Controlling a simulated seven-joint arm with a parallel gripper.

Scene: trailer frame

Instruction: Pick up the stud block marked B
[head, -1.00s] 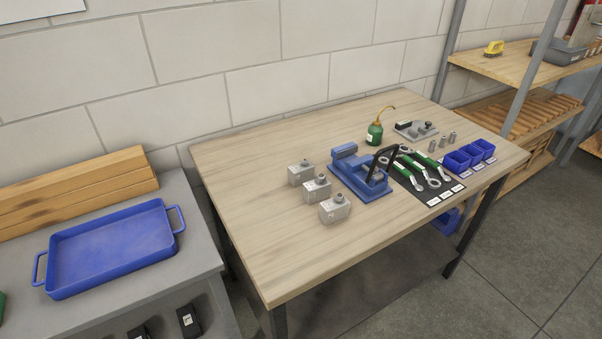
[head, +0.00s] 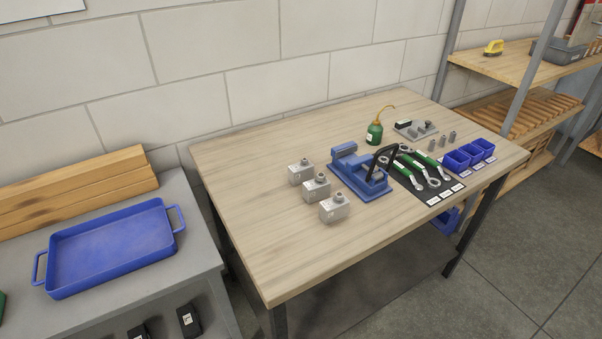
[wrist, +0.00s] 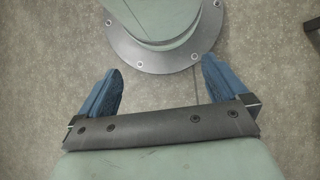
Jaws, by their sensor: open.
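Three grey stud blocks stand in a row on the wooden table, left of the blue vise: a back block (head: 301,173), a middle block (head: 316,188) and a front block (head: 335,209). Each has a round stud on top and a small pale label. The letters are too small to read, so I cannot tell which is B. My gripper (wrist: 165,85) shows in the wrist view with its two blue fingers wide apart and nothing between them. It is over the grey floor, with a round part of my own body ahead. It is not in the head view.
A blue vise (head: 359,172) stands right of the blocks. Beyond it are wrenches (head: 423,168) on a dark mat, a green oil can (head: 375,132) and blue bins (head: 470,155). A blue tray (head: 110,248) sits on the grey bench. The table's left part is clear.

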